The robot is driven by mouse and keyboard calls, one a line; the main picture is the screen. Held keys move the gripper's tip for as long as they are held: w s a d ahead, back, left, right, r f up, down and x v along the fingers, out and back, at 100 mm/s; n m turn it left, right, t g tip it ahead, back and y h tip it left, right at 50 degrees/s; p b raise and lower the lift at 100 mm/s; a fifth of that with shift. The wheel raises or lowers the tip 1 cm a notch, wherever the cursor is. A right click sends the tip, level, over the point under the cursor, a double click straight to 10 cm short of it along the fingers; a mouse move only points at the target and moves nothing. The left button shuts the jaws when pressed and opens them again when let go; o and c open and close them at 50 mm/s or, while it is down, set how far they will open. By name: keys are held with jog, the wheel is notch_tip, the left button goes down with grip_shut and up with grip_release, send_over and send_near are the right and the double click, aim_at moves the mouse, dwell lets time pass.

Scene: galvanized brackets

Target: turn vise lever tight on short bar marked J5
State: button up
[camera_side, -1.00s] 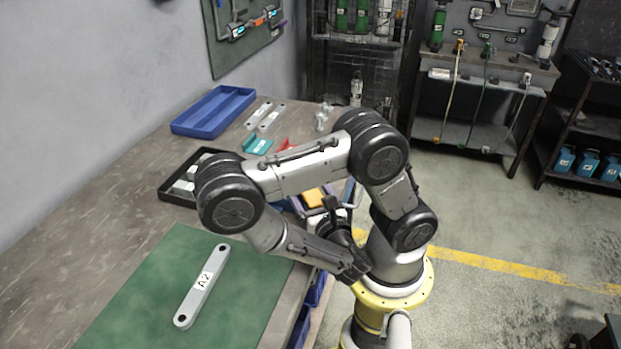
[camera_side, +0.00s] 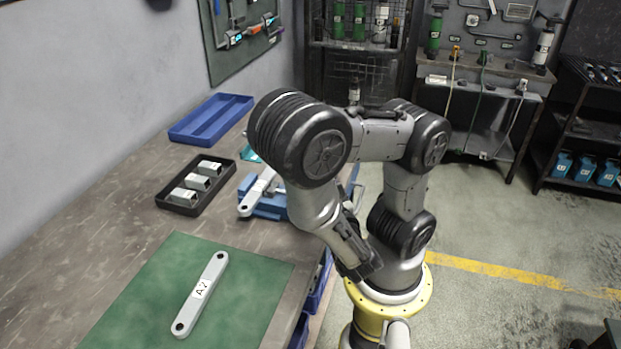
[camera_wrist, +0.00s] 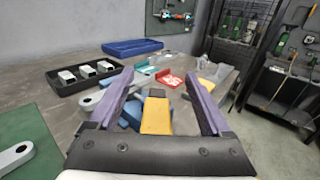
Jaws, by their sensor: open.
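A blue vise (camera_side: 270,207) stands at the bench edge, partly behind my arm. A light grey bar (camera_side: 257,193) lies across it; no marking on it is readable. Its rounded end shows in the wrist view (camera_wrist: 88,102) left of my gripper. My gripper (camera_wrist: 158,78) is open, its purple fingers spread on both sides of a yellow piece (camera_wrist: 156,115) in the wrist view. This may be the vise lever, but I cannot tell; nor can I tell whether the fingers touch it.
A bar marked A2 (camera_side: 201,292) lies on the green mat (camera_side: 130,300). A black tray (camera_side: 178,208) holds 3 grey blocks, with an empty blue tray (camera_side: 212,118) behind it. Red (camera_wrist: 170,78) and teal (camera_wrist: 147,70) pieces lie beyond the vise.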

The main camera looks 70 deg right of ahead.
jog(key=shift+r, duration=0.3)
